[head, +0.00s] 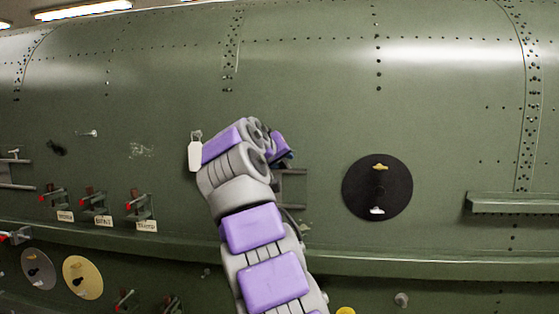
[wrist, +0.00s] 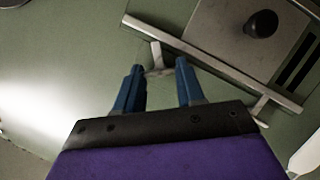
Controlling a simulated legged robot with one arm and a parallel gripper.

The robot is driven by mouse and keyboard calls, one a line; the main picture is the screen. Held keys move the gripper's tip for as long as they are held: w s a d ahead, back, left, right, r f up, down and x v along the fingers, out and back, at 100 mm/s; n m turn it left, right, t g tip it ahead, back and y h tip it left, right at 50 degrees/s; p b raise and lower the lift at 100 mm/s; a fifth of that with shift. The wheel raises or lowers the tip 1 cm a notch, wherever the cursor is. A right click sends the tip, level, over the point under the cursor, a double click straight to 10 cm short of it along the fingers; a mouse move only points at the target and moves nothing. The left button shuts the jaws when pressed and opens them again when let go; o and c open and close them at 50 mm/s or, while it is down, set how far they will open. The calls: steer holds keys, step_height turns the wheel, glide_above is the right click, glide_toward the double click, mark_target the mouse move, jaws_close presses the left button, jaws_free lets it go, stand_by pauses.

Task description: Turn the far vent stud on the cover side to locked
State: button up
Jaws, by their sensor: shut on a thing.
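In the wrist view my gripper (wrist: 159,66) has two blue fingers standing apart, with a small pale piece (wrist: 160,72) between their tips. The gripper is shut on this piece, which looks joined to a post of a pale bar (wrist: 215,66). I cannot tell whether it is a stud. In the head view my arm hides most of the grasp. A black round disc (head: 357,203) to the right of my arm carries a yellow stud (head: 379,167) at its top and a white stud (head: 377,210) at its bottom. I cannot tell which is the vent stud.
The green fuselage wall (head: 310,70) fills the head view. Red-tipped handles (head: 88,197) with labels sit at the left. A grey disc (head: 38,261) and a yellow disc (head: 76,284) are below. A ledge (head: 515,202) juts at right. A black knob (wrist: 262,23) shows beyond the bar.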

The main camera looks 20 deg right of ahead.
steer(key=shift+d+m+t+y+b, duration=0.15)
steer(key=shift+m+t+y+b, duration=0.55)
steer(key=shift+m+y, duration=1.3)
steer(key=shift+s+m+h, duration=0.1)
steer(key=shift+m+h, duration=0.3)
steer(key=shift+m, duration=0.1)
steer(key=o, duration=0.8)
steer(key=shift+c, duration=0.2)
steer(key=shift+r, duration=0.1)
steer(key=b+v, duration=0.1)
steer(key=v, duration=1.6)
steer(key=shift+a+b, duration=0.25)
steer(key=shift+b, duration=0.1)
